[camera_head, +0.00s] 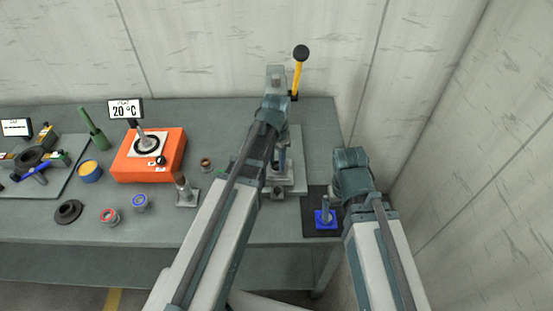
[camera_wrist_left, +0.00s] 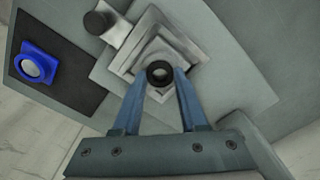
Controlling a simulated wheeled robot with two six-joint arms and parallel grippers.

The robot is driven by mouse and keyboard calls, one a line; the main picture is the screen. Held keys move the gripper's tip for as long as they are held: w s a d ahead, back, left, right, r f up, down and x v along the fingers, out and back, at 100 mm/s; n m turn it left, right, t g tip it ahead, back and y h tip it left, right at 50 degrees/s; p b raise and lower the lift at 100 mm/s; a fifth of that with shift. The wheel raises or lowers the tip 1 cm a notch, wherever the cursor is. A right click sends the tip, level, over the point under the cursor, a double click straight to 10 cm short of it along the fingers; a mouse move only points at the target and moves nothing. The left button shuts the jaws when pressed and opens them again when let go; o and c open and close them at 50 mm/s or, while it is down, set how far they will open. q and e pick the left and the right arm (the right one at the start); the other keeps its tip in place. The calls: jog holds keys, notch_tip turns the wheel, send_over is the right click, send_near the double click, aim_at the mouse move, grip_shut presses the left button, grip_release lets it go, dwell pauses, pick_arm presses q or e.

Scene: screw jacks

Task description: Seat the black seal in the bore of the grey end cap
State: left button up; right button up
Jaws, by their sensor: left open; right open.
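In the left wrist view a small black ring, apparently the black seal (camera_wrist_left: 160,73), lies at the tips of my left gripper (camera_wrist_left: 160,78). The ring sits over the middle of a stepped grey square piece, apparently the grey end cap (camera_wrist_left: 143,38); I cannot tell whether it is seated in the bore. The left fingers are open, one on each side of the ring. In the head view my left gripper (camera_head: 280,165) is over the press base, and its own arm hides much of it. My right gripper (camera_head: 340,190) is near the black mat, its fingertips mostly hidden; it is open.
The grey press (camera_head: 276,80) has a yellow lever (camera_head: 298,75). A blue square-footed part (camera_head: 325,219) stands on the black mat (camera_head: 312,232). An orange heater (camera_head: 172,165), a grey post (camera_head: 186,195), a dark ring (camera_head: 68,211) and several small rings stand left. The table's front middle is clear.

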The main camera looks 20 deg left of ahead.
aim_at(276, 164)
pick_arm(q)
jog(key=shift+s+r+p, duration=0.25)
jog(key=shift+r+p, duration=0.05)
jog(key=shift+p, duration=0.1)
pick_arm(e)
jog(key=shift+w+r, duration=0.15)
jog(key=shift+r, duration=0.2)
pick_arm(q)
notch_tip(276, 164, up, 12)
jog(key=p, duration=1.1)
jog(key=shift+w+f+p, duration=0.15)
jog(key=shift+w+p, duration=0.15)
jog(key=shift+p, duration=0.05)
pick_arm(e)
notch_tip(276, 164, up, 12)
jog(key=shift+f, duration=0.15)
pick_arm(q)
jog(key=shift+f, duration=0.15)
pick_arm(e)
jog(key=shift+f, duration=0.1)
pick_arm(q)
notch_tip(276, 164, down, 13)
jog(key=b, duration=1.3)
pick_arm(e)
notch_tip(276, 164, down, 13)
jog(key=shift+r, duration=0.1)
